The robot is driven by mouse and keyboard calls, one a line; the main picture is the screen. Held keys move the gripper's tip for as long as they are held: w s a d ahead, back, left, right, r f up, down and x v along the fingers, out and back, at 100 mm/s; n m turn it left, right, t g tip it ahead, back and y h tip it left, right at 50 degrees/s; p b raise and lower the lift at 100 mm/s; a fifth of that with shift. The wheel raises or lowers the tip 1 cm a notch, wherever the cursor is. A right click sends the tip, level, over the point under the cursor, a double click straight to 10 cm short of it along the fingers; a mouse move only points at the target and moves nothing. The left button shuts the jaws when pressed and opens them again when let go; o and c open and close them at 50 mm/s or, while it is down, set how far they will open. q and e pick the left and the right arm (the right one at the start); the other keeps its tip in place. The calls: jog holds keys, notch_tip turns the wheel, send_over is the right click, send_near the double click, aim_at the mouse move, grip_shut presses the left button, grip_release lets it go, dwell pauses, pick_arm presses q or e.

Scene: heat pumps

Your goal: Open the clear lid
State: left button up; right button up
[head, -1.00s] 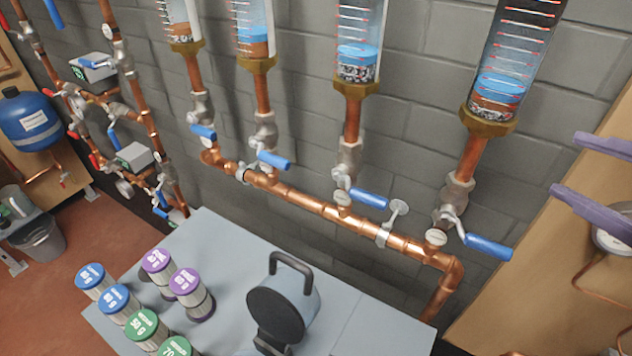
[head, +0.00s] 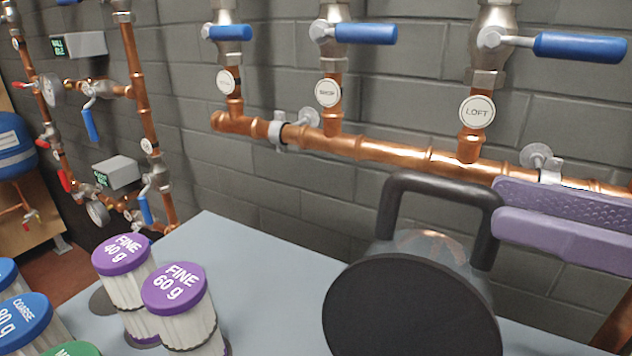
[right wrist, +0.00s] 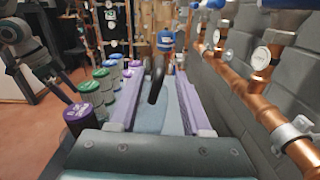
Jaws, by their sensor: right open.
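A dark round disc (head: 412,310) stands tilted on the grey bench, with a see-through lid (head: 425,243) behind it. A black bar handle (head: 440,183) arches over the lid. My right gripper (head: 497,208) is open, with its purple fingers at the right leg of the handle in the head view. In the right wrist view, the black handle (right wrist: 155,80) shows between the spread fingers of my right gripper (right wrist: 160,74). The fingers do not close on it. What looks like my left gripper (right wrist: 48,76) shows small at the far left there, its jaws unclear.
Two purple-topped FINE canisters (head: 180,300) stand left of the lid, beside blue COARSE ones (head: 25,320). A copper pipe (head: 360,147) with blue valve levers (head: 365,33) runs along the brick wall behind. The bench top (head: 270,270) between canisters and disc is clear.

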aim_at(418, 179)
jog(key=shift+w+a+r, duration=0.15)
jog(key=shift+a, duration=0.1)
jog(key=p+x, duration=0.2)
jog(key=x, duration=0.5)
jog(key=shift+w+a, duration=0.4)
jog(key=shift+a, duration=0.15)
grip_shut()
dwell(0.8)
